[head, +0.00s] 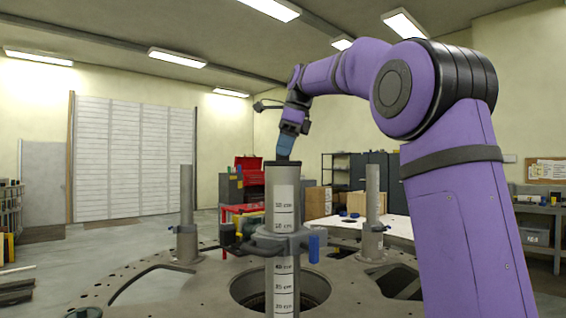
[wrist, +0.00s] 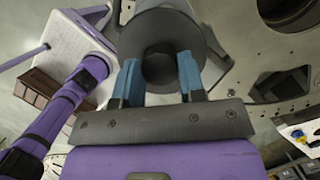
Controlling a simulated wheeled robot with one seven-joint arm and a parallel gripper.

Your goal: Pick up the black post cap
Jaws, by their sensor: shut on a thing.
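The black post cap (head: 283,163) sits at the top of the upright grey post (head: 284,205) with centimetre marks, in the middle of the head view. My gripper (head: 284,154) comes down on it from above, slightly tilted. In the wrist view the dark round cap (wrist: 160,66) is between the two blue fingers of my gripper (wrist: 159,78), one on each side. The gripper is shut on the cap. I see no clear gap between cap and post; whether they touch I cannot tell.
A clamp collar (head: 282,240) with a blue handle (head: 314,248) surrounds the post lower down. Shorter grey posts stand left (head: 186,215) and right (head: 373,210) on the round turret plate (head: 205,285), which has large openings. A white table (head: 398,227) and red tool chest (head: 248,163) are behind.

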